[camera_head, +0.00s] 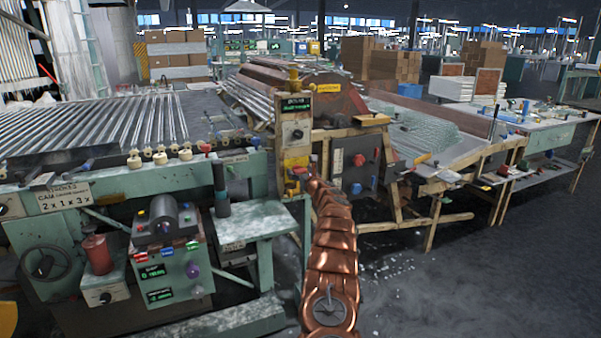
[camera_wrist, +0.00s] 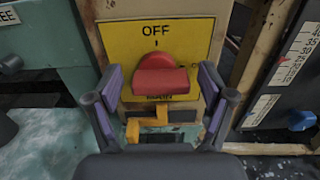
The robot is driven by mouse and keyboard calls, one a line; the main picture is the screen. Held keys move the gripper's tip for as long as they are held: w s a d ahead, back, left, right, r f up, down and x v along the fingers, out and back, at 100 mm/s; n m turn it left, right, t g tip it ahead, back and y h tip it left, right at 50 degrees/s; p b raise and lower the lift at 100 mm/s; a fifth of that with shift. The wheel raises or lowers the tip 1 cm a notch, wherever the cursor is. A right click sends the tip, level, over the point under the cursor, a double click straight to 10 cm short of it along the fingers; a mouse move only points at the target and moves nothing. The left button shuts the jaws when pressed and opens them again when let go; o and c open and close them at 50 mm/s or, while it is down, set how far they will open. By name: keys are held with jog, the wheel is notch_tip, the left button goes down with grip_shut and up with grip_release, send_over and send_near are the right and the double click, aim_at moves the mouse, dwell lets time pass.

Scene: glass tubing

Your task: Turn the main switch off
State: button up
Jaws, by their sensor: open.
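The main switch is a red knob (camera_wrist: 160,78) on a yellow plate (camera_wrist: 195,35) marked OFF at its top. The knob's broad bar lies crosswise in the wrist view. My gripper (camera_wrist: 161,95) is open, with one finger on each side of the knob and a visible gap on both sides. An orange-yellow bracket-like piece (camera_wrist: 133,130) shows below the knob. In the head view the red knob (camera_head: 298,171) is on the narrow yellow post, and my gripper (camera_head: 307,180) is close to it, too small to make out there.
The post (camera_head: 296,135) carries a green display (camera_head: 295,105). A dark panel (camera_head: 355,163) with knobs stands just right of it. A green machine bench (camera_head: 255,225) is at left, and a wooden-framed table with glass tubing (camera_head: 425,135) is at right. The floor at front right is clear.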

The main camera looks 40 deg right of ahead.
jog(key=c, duration=1.2)
jog(key=shift+o, duration=0.2)
jog(key=shift+f, duration=0.1)
jog(key=n+b, duration=0.2)
jog(key=n, duration=0.1)
jog(key=shift+f+b, duration=0.15)
jog(key=shift+b, duration=0.2)
jog(key=n+b, duration=0.4)
jog(key=n, duration=0.4)
jog(key=n+b, duration=0.1)
jog(key=n, duration=0.1)
jog(key=shift+r+n+b, duration=0.2)
jog(key=shift+n+b, duration=0.1)
jog(key=shift+n, duration=0.1)
jog(key=shift+a+n, duration=0.1)
jog(key=shift+n, duration=1.9)
